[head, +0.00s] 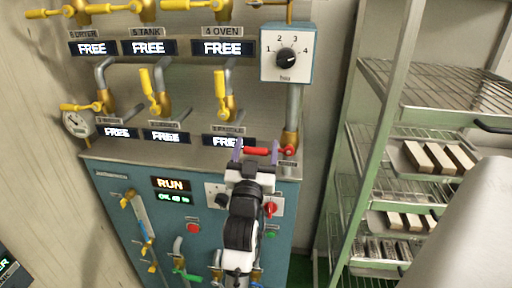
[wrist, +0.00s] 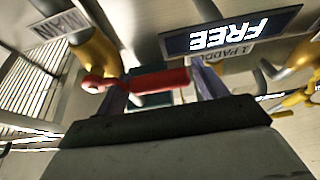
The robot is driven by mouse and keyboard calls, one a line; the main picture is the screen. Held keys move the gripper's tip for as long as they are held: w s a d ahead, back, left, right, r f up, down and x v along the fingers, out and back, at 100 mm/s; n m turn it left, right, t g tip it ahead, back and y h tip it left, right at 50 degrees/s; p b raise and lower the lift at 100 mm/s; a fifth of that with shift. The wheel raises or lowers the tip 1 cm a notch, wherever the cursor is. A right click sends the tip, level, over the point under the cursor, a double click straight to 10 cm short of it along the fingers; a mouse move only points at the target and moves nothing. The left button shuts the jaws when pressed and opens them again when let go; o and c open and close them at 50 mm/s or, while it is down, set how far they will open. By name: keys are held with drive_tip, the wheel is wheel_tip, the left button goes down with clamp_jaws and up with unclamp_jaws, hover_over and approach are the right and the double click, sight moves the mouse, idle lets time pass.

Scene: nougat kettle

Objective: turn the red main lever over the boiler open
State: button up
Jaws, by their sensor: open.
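The red main lever (head: 262,151) sits over the top right of the blue boiler cabinet (head: 120,190), on a brass valve at the foot of a grey vertical pipe. Its handle points left, roughly level, from its pivot. In the wrist view the red lever (wrist: 150,82) lies across the space between the fingers. My gripper (head: 254,152) is open, with its two purple fingertips on either side of the handle; it also shows in the wrist view (wrist: 160,95). I cannot tell whether either finger touches the lever.
Yellow-handled valves (head: 222,92) stand left of the lever, above a row of FREE displays (head: 228,141). A dial box (head: 286,53) is above. A red knob (head: 271,209) is below on the cabinet. A metal rack (head: 372,130) with trays stands at right.

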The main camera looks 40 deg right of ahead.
drive_tip(key=shift+c, duration=0.4)
drive_tip(key=c, duration=1.3)
